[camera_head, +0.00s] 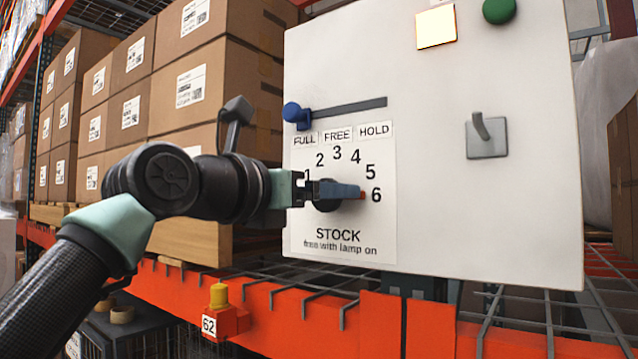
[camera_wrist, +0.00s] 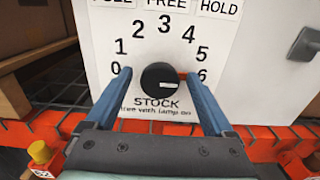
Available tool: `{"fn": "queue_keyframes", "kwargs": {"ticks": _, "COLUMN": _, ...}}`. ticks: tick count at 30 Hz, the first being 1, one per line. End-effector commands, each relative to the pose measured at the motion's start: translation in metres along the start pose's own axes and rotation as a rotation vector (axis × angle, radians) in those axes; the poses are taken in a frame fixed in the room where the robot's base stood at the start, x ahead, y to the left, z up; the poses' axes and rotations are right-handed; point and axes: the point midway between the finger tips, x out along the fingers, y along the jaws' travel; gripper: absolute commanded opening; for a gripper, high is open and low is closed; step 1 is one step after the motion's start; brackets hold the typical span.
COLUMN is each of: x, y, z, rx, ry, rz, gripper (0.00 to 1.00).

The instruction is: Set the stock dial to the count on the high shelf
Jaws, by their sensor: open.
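The stock dial is a black round knob (camera_wrist: 160,86) on a white STOCK label (camera_head: 343,247) with numbers in an arc. Its orange pointer is at the right, by the 6 (camera_head: 376,195). My gripper (camera_wrist: 160,82) is open, with one blue finger on each side of the knob in the wrist view. In the head view the fingers (camera_head: 335,189) reach over the knob and hide part of it. Whether they touch it I cannot tell. No high shelf with a count on it can be made out.
The white panel has a blue slider (camera_head: 296,114) at the FULL end of its slot, a glowing square lamp (camera_head: 436,27), a green button (camera_head: 499,10) and a grey hook (camera_head: 486,137). Stacked cartons (camera_head: 190,90) stand left. An orange beam (camera_head: 270,305) runs below.

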Motion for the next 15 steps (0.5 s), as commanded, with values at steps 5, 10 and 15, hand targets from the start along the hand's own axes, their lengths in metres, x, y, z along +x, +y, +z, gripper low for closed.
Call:
{"fn": "queue_keyframes", "kwargs": {"ticks": 5, "x": 0.0000, "y": 0.0001, "z": -0.0005, "rx": 0.000, "ry": 0.000, "rz": 0.000, "gripper": 0.88}}
{"fn": "queue_keyframes", "kwargs": {"ticks": 10, "x": -0.0002, "y": 0.0001, "z": -0.0003, "rx": 0.000, "ry": 0.000, "rz": 0.000, "gripper": 0.59}}
{"fn": "queue_keyframes", "kwargs": {"ticks": 15, "x": -0.0003, "y": 0.0001, "z": -0.0002, "rx": 0.000, "ry": 0.000, "rz": 0.000, "gripper": 0.28}}
